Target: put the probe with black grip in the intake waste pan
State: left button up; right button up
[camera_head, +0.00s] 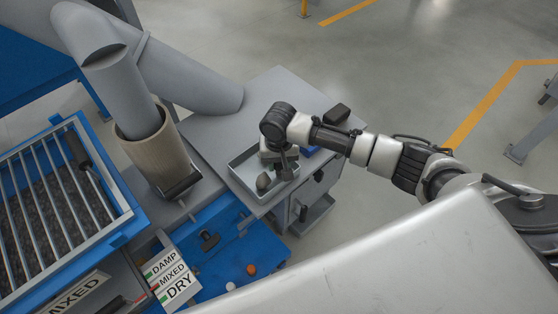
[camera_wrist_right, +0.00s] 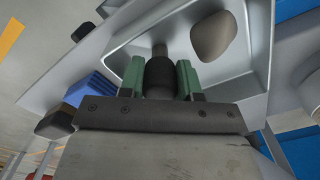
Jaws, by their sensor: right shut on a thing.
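My right gripper (camera_head: 279,152) points down over a shallow grey pan (camera_head: 238,168) on the grey cart top. In the right wrist view its green fingers (camera_wrist_right: 160,80) are shut on the black grip of a probe (camera_wrist_right: 159,76). The probe's grey metal shaft runs down past the fingers, over the pan (camera_wrist_right: 262,62). Whether the tip touches the pan floor cannot be told. A rounded brown-grey lump (camera_head: 263,182) lies in the pan, beside the probe; it also shows in the right wrist view (camera_wrist_right: 212,38). My left gripper is out of view.
A blue block (camera_wrist_right: 90,88) and a dark block (camera_head: 337,114) are beside the pan. A beige cylinder (camera_head: 155,150) around a grey pipe stands to the left. A blue barred bin (camera_head: 60,190) and DAMP, MIXED, DRY labels (camera_head: 168,275) are farther left. A lower tray (camera_head: 312,218) sticks out below.

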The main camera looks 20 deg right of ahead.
jog(key=o, duration=0.7)
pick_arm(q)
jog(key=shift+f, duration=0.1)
pick_arm(e)
jog(key=shift+r, duration=0.15)
notch_tip(320, 180, up, 11)
jog(key=shift+f+p, duration=0.1)
jog(key=shift+p, duration=1)
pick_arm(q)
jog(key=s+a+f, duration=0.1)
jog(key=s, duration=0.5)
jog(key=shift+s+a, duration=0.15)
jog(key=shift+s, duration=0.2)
pick_arm(e)
jog(key=shift+r, duration=0.65)
